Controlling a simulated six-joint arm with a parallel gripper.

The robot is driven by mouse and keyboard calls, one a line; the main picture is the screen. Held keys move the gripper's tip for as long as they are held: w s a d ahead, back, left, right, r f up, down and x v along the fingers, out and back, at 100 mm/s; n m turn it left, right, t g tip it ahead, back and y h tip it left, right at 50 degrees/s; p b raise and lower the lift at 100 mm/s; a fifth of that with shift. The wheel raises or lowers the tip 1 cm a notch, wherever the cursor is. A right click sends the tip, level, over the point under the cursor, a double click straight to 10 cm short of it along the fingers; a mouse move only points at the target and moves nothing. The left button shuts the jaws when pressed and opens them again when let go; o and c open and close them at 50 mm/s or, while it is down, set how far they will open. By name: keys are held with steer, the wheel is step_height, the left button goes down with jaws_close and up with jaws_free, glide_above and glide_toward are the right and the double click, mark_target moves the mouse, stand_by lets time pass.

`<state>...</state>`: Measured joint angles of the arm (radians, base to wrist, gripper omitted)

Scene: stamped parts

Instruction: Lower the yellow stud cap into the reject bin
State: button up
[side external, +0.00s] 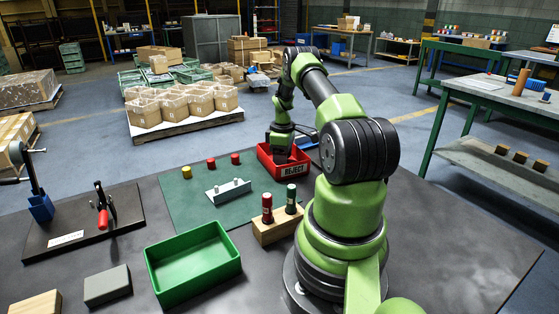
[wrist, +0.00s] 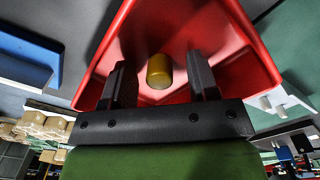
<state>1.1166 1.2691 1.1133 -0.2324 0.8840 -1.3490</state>
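The red reject bin (side external: 265,158) stands at the back right of the green mat, with a REJECT label on its front. My gripper (side external: 282,150) points down into it. In the wrist view, the bin's red walls (wrist: 245,60) surround a yellow stud cap (wrist: 159,74). It lies between my gripper's (wrist: 158,60) two open fingers, with a clear gap on each side. The cap appears to rest on the bin floor. The bin's inside is hidden in the side view. Another yellow cap (side external: 187,172) stands on the mat.
Two red caps (side external: 211,163) and a pale studded plate (side external: 228,191) are on the green mat (side external: 185,208). A wooden block (side external: 278,228) with red and green bottles stands nearer. A green tray (side external: 193,262) is in front. A blue item (side external: 307,141) is behind the bin.

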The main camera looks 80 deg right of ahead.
step_height(320, 180, up, 10)
steer(key=shift+f, duration=0.1)
steer(key=w+a+r+m+t, duration=0.1)
steer(key=w+a+r, duration=0.2)
steer(key=a+r, duration=0.3)
steer(key=w+a+r+t+h, duration=0.1)
steer(key=w+a+r, duration=0.2)
steer(key=a+r, duration=0.3)
steer(key=w+a+r+m+t, duration=0.1)
steer(key=w+a+r, duration=0.2)
steer(key=a+r, duration=0.3)
steer(key=s+a+r+t+y, duration=0.1)
steer(key=s+a, duration=0.3)
steer(key=a, duration=0.3)
steer(key=s+a+m+t+y, duration=0.1)
steer(key=s+a, duration=0.3)
steer(key=a, duration=0.3)
steer(key=s+a+r+m+t+y, duration=0.1)
steer(key=s+a+t, duration=0.1)
steer(key=s+a, duration=0.2)
steer(key=a, duration=0.3)
steer(key=shift+s+a+r, duration=0.3)
steer(key=shift+s+a, duration=0.05)
